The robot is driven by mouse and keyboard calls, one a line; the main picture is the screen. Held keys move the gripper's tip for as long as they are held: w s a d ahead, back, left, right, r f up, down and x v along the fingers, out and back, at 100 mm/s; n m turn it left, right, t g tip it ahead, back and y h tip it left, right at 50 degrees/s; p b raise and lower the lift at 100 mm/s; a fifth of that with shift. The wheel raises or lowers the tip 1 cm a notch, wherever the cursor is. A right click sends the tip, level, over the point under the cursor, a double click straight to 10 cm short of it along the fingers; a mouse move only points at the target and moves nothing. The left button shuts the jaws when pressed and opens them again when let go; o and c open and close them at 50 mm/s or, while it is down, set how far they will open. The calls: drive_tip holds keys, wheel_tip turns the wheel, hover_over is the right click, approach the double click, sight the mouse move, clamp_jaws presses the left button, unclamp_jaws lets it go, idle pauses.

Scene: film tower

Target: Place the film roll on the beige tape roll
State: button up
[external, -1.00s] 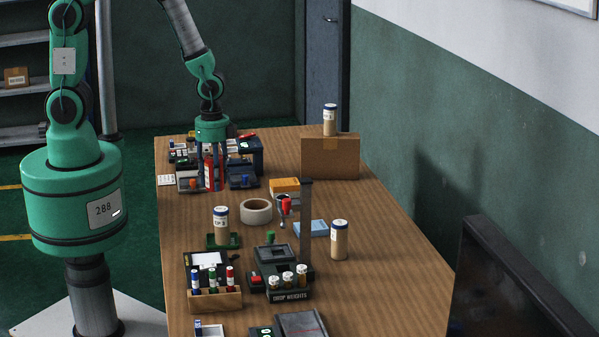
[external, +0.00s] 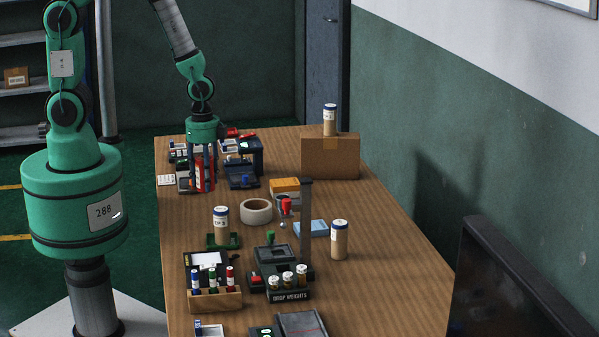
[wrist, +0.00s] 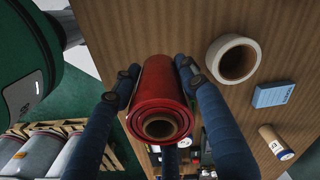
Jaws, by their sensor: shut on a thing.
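The film roll is a red cylinder with a hollow tan core. It hangs upright in my gripper (external: 203,168), and the film roll (external: 199,176) shows between the fingers at the far left of the table. In the wrist view my gripper (wrist: 156,70) has its dark fingers shut on both sides of the film roll (wrist: 160,92). The beige tape roll (external: 242,214) lies flat on the table, apart from the gripper, nearer the camera and to the right. The tape roll (wrist: 219,74) also shows to the right in the wrist view. Whether the film roll's lower end touches anything is hidden.
A capped tube (external: 221,228) stands on a green tray in front of the tape roll. A cardboard box (external: 340,160) stands at the back right. Small equipment crowds the far left.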

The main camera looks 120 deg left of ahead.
drive_tip(key=b, duration=0.2)
hover_over(256, 204)
drive_tip(key=shift+w+d+f, duration=0.1)
drive_tip(key=shift+f, duration=0.55)
drive_tip(key=shift+f+b, duration=0.65)
drive_tip(key=shift+f, duration=1.15)
drive_tip(key=shift+f, duration=0.15)
drive_tip(key=o, duration=1.3)
wheel_tip(256, 204, up, 12)
drive_tip(key=p, duration=0.3)
drive_tip(key=shift+r, duration=0.2)
